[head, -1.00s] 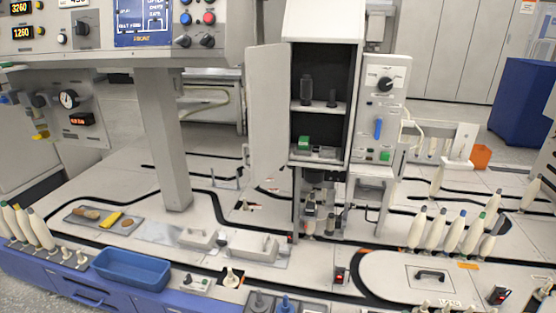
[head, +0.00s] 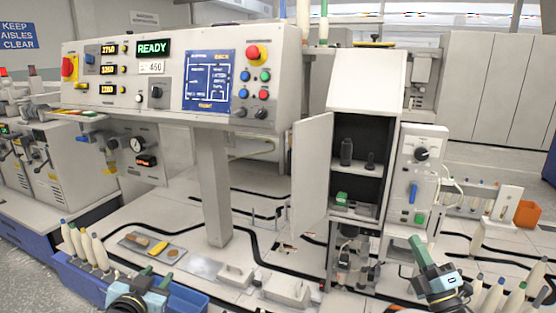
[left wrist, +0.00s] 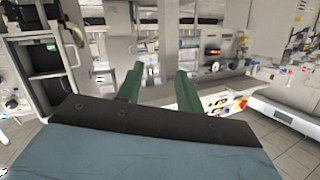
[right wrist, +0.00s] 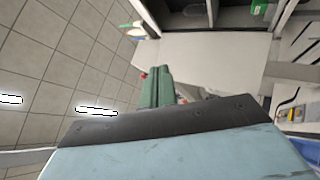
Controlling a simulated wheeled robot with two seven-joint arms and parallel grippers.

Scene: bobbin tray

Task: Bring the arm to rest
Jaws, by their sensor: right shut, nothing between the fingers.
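My left gripper (head: 146,276) shows at the bottom left of the head view, in front of the blue bin. In the left wrist view its two green fingers (left wrist: 159,71) stand apart with nothing between them. My right gripper (head: 416,243) is at the lower right of the head view, raised in front of the white bobbins. In the right wrist view its green fingers (right wrist: 158,70) are together and empty. Neither gripper is seen touching anything.
An open-doored cabinet (head: 312,172) stands between my grippers. The control panel (head: 215,85) reads READY. A grey tray (head: 133,241) with several small pieces lies at left. White bobbins (head: 490,295) stand at lower right, and a blue bin (head: 190,299) is at lower left.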

